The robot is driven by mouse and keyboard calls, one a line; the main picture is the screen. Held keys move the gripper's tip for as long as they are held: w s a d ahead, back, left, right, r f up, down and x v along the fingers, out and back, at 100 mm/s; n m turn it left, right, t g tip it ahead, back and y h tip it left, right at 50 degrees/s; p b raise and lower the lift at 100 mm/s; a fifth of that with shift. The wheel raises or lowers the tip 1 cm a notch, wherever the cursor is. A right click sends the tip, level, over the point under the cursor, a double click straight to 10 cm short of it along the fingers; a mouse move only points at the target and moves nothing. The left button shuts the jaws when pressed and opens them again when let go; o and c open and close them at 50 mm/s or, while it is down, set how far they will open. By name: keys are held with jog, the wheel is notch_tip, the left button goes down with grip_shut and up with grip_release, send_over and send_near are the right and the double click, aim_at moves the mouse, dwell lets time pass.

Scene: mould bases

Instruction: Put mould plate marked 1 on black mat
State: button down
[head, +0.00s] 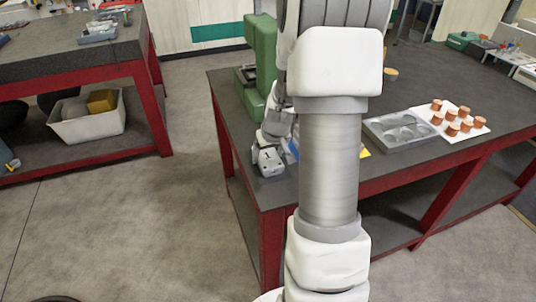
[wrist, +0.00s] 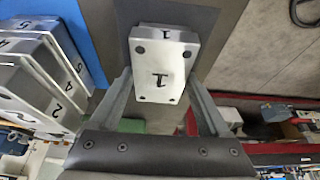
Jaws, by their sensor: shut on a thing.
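The mould plate marked 1 (wrist: 162,72) is a pale metal block with a black 1 on its face and dark holes near its corners. My gripper (wrist: 160,84) is shut on it, one finger on each side. In the head view the plate (head: 268,162) shows at the table's near left corner, below my gripper (head: 275,140), which is partly hidden by my arm. A darker rectangle, apparently the black mat (wrist: 212,22), lies beneath the plate in the wrist view. I cannot tell whether the plate touches it. My arm hides much of this area in the head view.
Several other numbered plates (wrist: 35,75) stand at the left in the wrist view, by a blue strip (wrist: 75,30). A green machine (head: 261,65) stands behind the plate. A grey tray (head: 400,130) and copper-coloured cylinders (head: 452,129) lie right of my arm.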

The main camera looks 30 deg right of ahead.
jog(key=shift+f, duration=0.15)
grip_release()
jog(key=shift+r, duration=0.45)
jog(key=p+v, duration=0.1)
jog(key=v, duration=1)
jog(key=shift+s+r, duration=0.2)
jog(key=shift+r, duration=0.05)
